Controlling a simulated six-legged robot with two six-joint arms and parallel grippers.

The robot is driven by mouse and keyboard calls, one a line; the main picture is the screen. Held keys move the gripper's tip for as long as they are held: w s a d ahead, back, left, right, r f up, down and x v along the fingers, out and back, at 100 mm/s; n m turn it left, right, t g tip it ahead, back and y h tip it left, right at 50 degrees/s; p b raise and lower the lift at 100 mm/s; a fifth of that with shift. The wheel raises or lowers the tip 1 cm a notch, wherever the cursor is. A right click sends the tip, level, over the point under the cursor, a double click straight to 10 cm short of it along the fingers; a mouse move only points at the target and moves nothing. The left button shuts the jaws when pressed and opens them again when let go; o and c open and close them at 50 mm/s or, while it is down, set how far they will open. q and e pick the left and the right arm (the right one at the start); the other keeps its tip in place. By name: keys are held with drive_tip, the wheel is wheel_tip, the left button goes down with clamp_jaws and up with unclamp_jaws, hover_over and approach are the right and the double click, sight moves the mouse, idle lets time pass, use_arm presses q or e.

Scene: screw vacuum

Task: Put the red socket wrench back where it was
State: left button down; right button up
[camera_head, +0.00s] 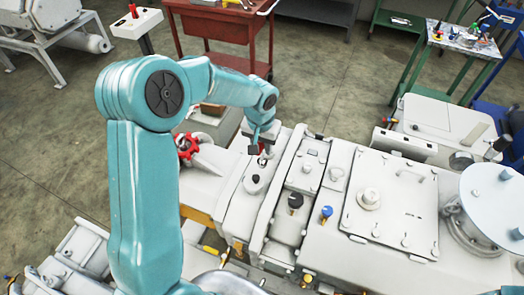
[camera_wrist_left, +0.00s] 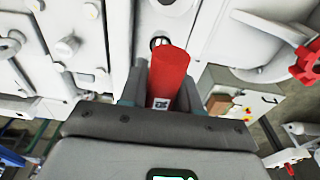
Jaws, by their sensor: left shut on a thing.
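The red socket wrench (camera_wrist_left: 170,72) shows in the left wrist view as a red cylinder with a small white label. My left gripper (camera_wrist_left: 161,92) is shut on it, with a finger on each side. Its far end points at a small round metal fitting (camera_wrist_left: 159,42) on the white machine; I cannot tell whether they touch. My right gripper is in neither view.
The white machine (camera_head: 392,198) carries a black knob (camera_head: 295,201) and a blue knob (camera_head: 326,212). A red handwheel (camera_head: 187,147) stands left of my gripper. A green workbench (camera_head: 468,42) with several tools is at the back right. A red cart (camera_head: 205,22) stands behind.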

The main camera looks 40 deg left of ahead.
sight(262, 161)
use_arm(q)
wheel_tip(262, 161, down, 4)
drive_tip(key=shift+s+a+r, duration=0.1)
drive_tip(key=shift+r, duration=0.1)
drive_tip(key=shift+f, duration=0.2)
drive_tip(key=c, duration=0.8)
unclamp_jaws()
drive_tip(key=r, duration=0.8)
drive_tip(key=s+r+b, duration=0.1)
drive_tip(key=r, duration=0.3)
drive_tip(key=shift+s+d+r, duration=0.1)
drive_tip(key=shift+d+r, duration=0.05)
drive_tip(key=shift+d, duration=0.05)
